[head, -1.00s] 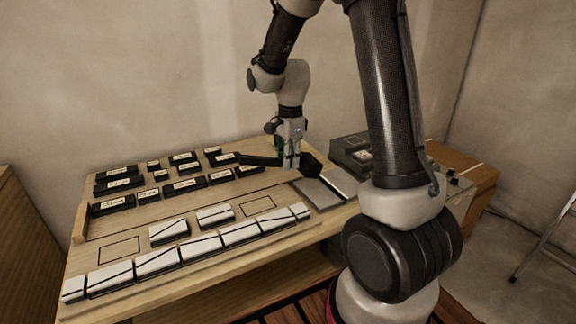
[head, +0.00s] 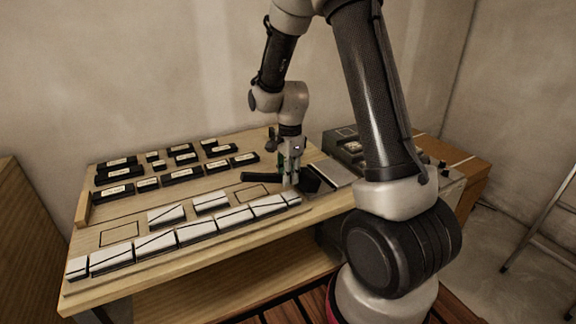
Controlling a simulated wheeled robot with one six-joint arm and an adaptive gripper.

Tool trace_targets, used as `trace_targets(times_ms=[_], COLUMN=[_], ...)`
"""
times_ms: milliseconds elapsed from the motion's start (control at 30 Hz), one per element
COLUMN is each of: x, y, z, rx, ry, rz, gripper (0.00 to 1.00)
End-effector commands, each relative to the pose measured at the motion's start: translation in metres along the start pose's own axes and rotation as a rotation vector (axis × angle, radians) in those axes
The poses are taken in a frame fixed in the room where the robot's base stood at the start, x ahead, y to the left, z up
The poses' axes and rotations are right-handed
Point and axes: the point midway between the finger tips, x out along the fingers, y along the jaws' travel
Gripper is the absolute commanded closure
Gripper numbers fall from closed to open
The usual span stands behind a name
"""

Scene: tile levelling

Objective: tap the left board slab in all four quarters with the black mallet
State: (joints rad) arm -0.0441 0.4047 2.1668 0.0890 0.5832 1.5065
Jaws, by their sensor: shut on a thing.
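My gripper (head: 290,180) is shut on the black mallet. The mallet's handle (head: 262,177) points left and its black head (head: 312,178) is on the right of the fingers. The head is low over the left grey slab, hiding most of it. I cannot tell whether it touches that slab. The right grey slab (head: 337,172) lies beside it, flat and in view.
Several black labelled blocks (head: 183,175) stand at the back of the wooden table (head: 215,255). A row of white tiles (head: 195,232) runs along the front, with two white tiles behind it. A grey device (head: 350,145) stands at the right.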

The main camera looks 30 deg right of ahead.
Motion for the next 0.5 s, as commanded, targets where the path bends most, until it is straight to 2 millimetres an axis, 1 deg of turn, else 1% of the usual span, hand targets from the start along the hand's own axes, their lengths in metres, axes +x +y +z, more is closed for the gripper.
trace_targets(times_ms=[100,200,267,400,500], x=[0.008,0.007,0.002,-0.019,-0.03], y=[0.0,-0.001,-0.001,0.0,0.0], z=[0.0,0.0,0.0,0.001,0.002], rx=[0.0,0.0,0.0,0.001,0.001], ry=[0.0,0.0,0.0,0.0,0.0], rz=[0.0,-0.002,-0.003,-0.004,-0.003], gripper=[1.0,1.0,1.0,1.0,1.0])
